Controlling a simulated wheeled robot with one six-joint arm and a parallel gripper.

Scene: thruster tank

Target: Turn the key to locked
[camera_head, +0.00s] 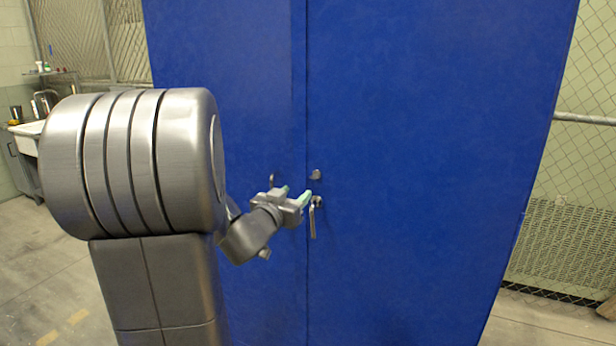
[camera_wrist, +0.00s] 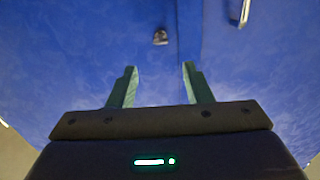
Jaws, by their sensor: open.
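My gripper (camera_head: 296,192) is open and empty, with green fingers, in front of the cabinet near the seam. The wrist view shows both fingers (camera_wrist: 159,68) apart and not touching the key.
The blue cabinet (camera_head: 420,120) fills the middle of the head view. A sink (camera_head: 30,130) is at far left, a mesh fence (camera_head: 570,235) at right.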

